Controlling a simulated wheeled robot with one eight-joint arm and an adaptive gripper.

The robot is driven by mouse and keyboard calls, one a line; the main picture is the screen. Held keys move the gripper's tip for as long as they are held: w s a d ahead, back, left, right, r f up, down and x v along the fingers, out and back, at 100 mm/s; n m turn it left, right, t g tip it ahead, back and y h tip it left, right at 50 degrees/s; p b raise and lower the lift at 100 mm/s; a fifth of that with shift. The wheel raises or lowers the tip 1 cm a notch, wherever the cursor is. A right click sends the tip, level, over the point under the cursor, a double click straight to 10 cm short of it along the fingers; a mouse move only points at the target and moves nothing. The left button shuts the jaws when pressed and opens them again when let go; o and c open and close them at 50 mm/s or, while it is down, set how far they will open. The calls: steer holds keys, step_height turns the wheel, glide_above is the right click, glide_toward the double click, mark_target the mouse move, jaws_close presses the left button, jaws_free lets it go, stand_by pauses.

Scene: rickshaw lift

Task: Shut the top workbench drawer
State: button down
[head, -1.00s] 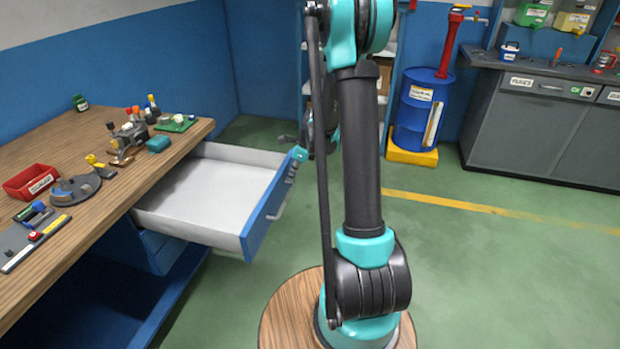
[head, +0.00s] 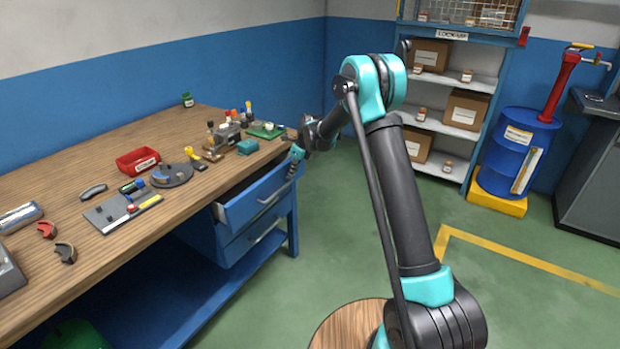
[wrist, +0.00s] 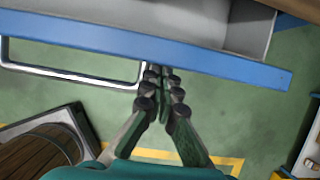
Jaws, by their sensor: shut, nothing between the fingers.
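The top workbench drawer has a blue front (head: 262,198) with a bar handle and a grey inside. In the head view it stands a little out from under the wooden workbench top (head: 75,235). In the wrist view the drawer front (wrist: 215,57) crosses the upper part, with some of its inside showing beyond it. My gripper (wrist: 160,72) is shut and empty, its fingertips at the drawer front just right of the handle (wrist: 75,75). Contact cannot be told for certain. In the head view my gripper (head: 296,155) is at the drawer's far end.
A lower drawer (head: 252,238) sits beneath, looking shut. Tools, a red bin (head: 138,161) and small parts lie on the bench top. Shelves with boxes (head: 465,108) and a blue barrel (head: 510,150) stand at the back right. Green floor is clear before the drawers.

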steer(key=shift+w+a, duration=0.55)
steer(key=shift+a, duration=0.4)
steer(key=shift+w+a, duration=0.5)
steer(key=shift+a, duration=0.4)
